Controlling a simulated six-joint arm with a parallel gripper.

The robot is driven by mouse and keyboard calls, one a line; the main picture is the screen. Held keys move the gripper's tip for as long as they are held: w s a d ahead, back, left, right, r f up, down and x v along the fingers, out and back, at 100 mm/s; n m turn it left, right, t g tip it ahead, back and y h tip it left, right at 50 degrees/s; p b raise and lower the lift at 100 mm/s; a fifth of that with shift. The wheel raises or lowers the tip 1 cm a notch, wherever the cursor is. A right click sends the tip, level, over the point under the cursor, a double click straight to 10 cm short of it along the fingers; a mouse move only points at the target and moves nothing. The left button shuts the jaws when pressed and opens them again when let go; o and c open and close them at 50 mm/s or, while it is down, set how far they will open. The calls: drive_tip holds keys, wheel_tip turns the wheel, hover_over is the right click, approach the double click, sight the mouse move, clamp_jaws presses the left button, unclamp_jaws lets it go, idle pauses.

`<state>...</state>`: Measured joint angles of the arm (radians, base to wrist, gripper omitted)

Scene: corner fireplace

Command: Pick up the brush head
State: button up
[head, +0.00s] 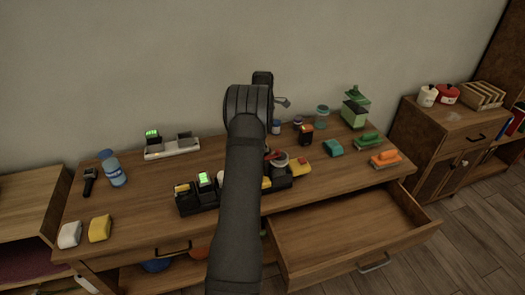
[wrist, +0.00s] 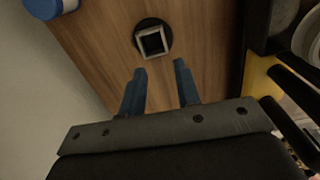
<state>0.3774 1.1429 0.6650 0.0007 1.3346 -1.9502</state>
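In the wrist view a dark round piece with a raised, hollow grey square on top (wrist: 153,41) stands on the wooden table top (wrist: 205,40). It may be the brush head, but I cannot tell for sure. My gripper (wrist: 160,69) is open, with its two blue fingers apart and nothing between them. The piece lies just beyond the fingertips, a little left of the middle of the gap, and appears untouched. In the head view my arm covers the middle of the table and hides this piece and most of my gripper.
A blue-capped white container (wrist: 45,5) is at the wrist view's upper left. In the head view, a black tray (head: 196,209) with several items is by my arm. A drawer (head: 350,232) stands open at front right. Green and orange brushes (head: 385,158) lie right. A bottle (head: 114,170) stands left.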

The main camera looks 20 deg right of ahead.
wheel_tip(320, 180, down, 4)
drive_tip(key=f, duration=0.5)
drive_tip(key=shift+s+d+f, duration=0.1)
drive_tip(key=shift+s+d, duration=0.05)
drive_tip(key=shift+s, duration=0.2)
clamp_jaws()
